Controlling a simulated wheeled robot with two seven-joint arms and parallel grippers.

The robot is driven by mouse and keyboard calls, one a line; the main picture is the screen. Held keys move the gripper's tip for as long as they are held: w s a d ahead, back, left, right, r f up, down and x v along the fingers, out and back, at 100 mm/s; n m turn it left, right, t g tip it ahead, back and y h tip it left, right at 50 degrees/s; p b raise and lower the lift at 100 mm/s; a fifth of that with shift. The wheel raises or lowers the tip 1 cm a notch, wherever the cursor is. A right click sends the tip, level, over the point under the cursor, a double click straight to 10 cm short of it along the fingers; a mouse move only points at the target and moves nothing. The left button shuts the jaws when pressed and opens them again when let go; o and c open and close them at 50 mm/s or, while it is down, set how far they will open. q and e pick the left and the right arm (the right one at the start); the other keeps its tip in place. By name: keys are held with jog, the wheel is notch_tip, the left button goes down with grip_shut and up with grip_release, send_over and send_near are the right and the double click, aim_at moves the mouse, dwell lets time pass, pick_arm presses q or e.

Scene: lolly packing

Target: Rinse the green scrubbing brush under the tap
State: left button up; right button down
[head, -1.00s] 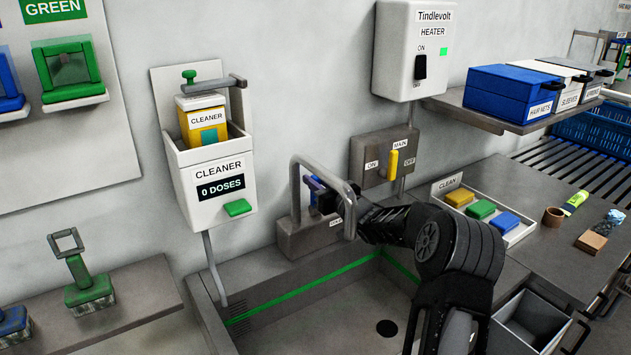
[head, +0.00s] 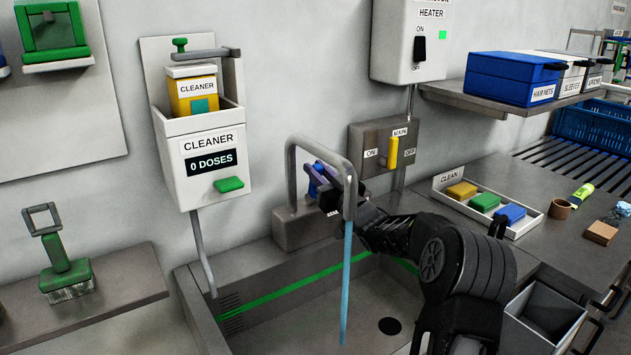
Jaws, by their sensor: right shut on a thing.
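The green scrubbing brush (head: 66,268) stands upright on the steel shelf (head: 130,288) at the left, bristles down, its loop handle up. The grey tap (head: 291,180) arches over the sink (head: 290,335). A blue stream of water (head: 346,285) falls from its spout into the sink. My right gripper (head: 326,190) is behind the spout at the tap's blue lever (head: 314,180) and is shut on it. The spout partly hides the fingers. My left gripper is out of view.
The cleaner dispenser (head: 202,166), reading 0 DOSES, hangs left of the tap. The main switch plate (head: 370,162) is on the wall to the right. A clean tray (head: 529,224) holds several coloured blocks. A grey bin (head: 545,318) stands at lower right.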

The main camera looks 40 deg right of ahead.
jog(key=shift+r, duration=0.1)
jog(key=c, duration=1.2)
grip_release()
jog(key=shift+c, duration=0.2)
jog(key=shift+s+f, duration=0.25)
jog(key=shift+s, duration=0.2)
jog(key=b+v, duration=0.2)
jog(key=v, duration=0.4)
jog(key=shift+s, duration=0.4)
jog(key=shift+a, duration=0.15)
